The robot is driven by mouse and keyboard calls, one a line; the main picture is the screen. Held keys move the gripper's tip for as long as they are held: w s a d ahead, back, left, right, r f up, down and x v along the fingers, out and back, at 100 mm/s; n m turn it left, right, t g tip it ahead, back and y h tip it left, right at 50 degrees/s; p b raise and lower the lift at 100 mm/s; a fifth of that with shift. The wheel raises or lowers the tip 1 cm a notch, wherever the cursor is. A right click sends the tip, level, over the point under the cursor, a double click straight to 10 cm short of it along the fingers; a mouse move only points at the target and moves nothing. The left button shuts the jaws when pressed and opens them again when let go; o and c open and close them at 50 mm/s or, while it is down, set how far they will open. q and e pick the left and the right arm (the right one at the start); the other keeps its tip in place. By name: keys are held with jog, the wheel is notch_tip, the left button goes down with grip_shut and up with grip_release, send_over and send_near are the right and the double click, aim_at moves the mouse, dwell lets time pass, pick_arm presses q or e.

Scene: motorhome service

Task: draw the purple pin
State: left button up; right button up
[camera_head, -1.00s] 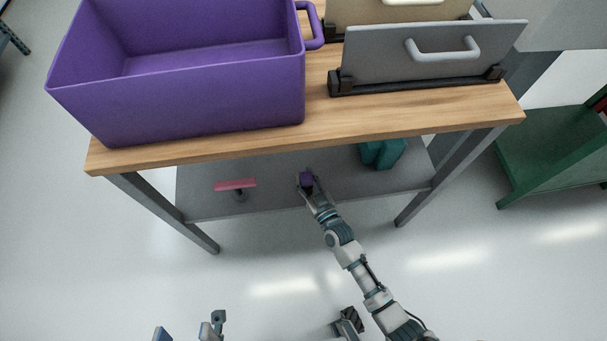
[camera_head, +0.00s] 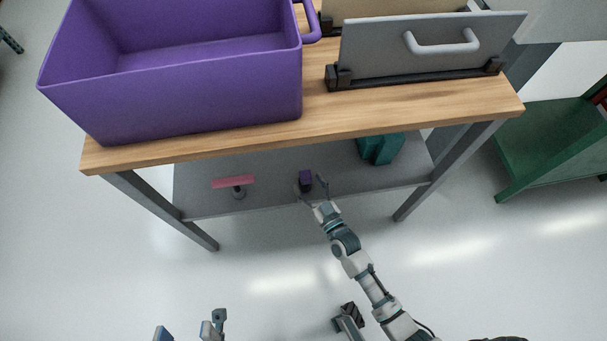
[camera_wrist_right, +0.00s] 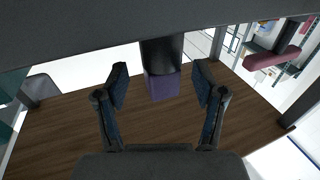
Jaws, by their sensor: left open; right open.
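The purple pin (camera_head: 306,181) is at the front of the grey lower shelf, under the wooden tabletop. In the right wrist view its purple block end (camera_wrist_right: 163,86) joins a dark cylinder that meets a dark surface at the top. My right gripper (camera_head: 313,190) is open just in front of the pin. In the right wrist view its two fingers (camera_wrist_right: 161,90) stand on either side of the purple end, with gaps on both sides. My left gripper (camera_head: 190,328) is open and empty at the bottom edge, far from the shelf.
A pink-topped handle (camera_head: 233,182) stands on the shelf left of the pin. A teal object (camera_head: 381,148) is to the right. A large purple bin (camera_head: 200,100) and a grey panel with a handle (camera_head: 425,50) stand on the tabletop. Floor in front is clear.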

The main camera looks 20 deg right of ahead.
jog(key=s, duration=0.8)
jog(key=shift+d+f, duration=0.2)
jog(key=shift+f, duration=0.05)
